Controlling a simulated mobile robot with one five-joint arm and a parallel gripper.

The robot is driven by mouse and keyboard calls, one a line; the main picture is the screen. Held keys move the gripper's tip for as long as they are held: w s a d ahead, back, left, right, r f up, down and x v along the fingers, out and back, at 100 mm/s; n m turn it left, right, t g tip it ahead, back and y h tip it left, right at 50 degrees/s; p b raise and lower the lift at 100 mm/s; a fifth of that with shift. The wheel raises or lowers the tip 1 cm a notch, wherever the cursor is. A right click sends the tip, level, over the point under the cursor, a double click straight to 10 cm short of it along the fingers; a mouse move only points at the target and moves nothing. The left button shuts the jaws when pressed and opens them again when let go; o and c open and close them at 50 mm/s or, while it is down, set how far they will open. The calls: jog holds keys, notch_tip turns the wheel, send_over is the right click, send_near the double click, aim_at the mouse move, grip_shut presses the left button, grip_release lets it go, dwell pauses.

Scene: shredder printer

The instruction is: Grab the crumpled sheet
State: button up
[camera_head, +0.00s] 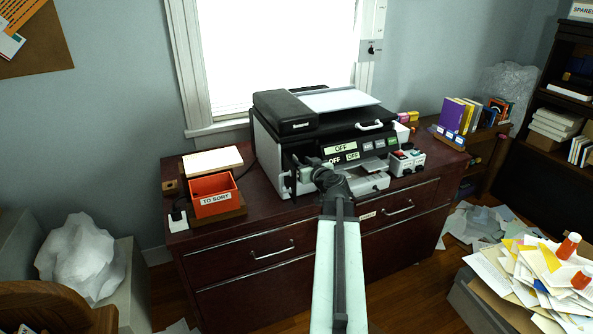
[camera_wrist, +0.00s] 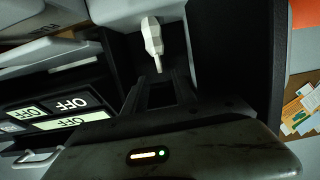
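A small, narrow, white crumpled sheet (camera_wrist: 152,40) sticks out from a grey surface of the machine in the wrist view. Its thin lower end reaches close to my gripper (camera_wrist: 161,90), in line with the gap between the two dark fingers. The fingers are apart, with a gap between them; I cannot tell whether the sheet touches them. In the head view my gripper (camera_head: 318,173) is at the front left of the black and grey printer (camera_head: 285,143), below its "OFF" panels. The small sheet cannot be made out there.
The printer stands on a dark red cabinet (camera_head: 250,272). An orange "TO SORT" tray (camera_head: 212,206) is left of it, and a small grey box with buttons (camera_head: 405,162) is right. A paper-filled bin (camera_head: 520,275) stands at right. A filled white bag (camera_head: 80,258) is at left.

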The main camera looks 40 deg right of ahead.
jog(key=x, duration=0.4)
jog(key=shift+w+f+b, duration=0.15)
jog(key=shift+w+b, duration=0.1)
jog(key=shift+b, duration=0.1)
jog(key=shift+s, duration=0.1)
grip_shut()
dwell(0.8)
